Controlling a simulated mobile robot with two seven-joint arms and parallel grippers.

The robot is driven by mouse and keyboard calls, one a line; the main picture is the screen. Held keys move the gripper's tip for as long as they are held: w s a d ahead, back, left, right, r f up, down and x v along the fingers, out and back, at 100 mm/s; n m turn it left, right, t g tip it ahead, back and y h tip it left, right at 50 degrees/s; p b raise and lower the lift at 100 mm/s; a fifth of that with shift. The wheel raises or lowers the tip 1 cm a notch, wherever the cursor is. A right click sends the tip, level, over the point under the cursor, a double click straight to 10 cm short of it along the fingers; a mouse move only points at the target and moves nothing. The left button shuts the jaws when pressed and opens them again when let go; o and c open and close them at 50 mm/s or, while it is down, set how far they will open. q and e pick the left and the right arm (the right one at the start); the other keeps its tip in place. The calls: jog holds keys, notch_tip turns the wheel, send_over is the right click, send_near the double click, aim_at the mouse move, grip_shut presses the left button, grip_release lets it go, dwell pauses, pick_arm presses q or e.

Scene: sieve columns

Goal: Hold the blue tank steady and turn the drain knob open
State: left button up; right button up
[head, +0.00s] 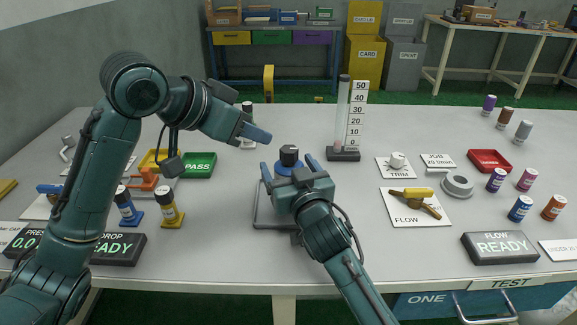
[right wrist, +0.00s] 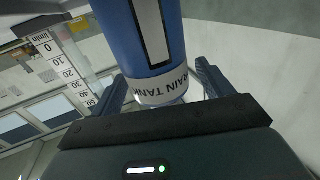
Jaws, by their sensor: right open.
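The blue tank (head: 283,168) stands on the table in the middle of the head view, with a dark cap (head: 289,152) on top. Its lower part is hidden behind my right gripper. In the right wrist view the tank (right wrist: 185,30) shows a white band reading "RAIN TANK". My right gripper (head: 289,168) is open, with one finger on each side of the tank; I cannot tell whether they touch it. My left gripper (head: 257,132) is raised above and left of the tank, apart from it; its finger opening is hard to see. I cannot clearly make out the drain knob.
A flow column (head: 343,115) with a scale stands behind right of the tank. A grey tray (head: 262,222) lies under my right gripper. Yellow and blue bottles (head: 170,207) and a green PASS bin (head: 199,166) are left. A yellow-handled valve (head: 416,194) lies right.

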jog(key=shift+w+a, duration=0.1)
jog(key=shift+w, duration=0.15)
jog(key=shift+c, duration=0.5)
jog(key=c, duration=1.2)
jog(key=shift+c, duration=0.2)
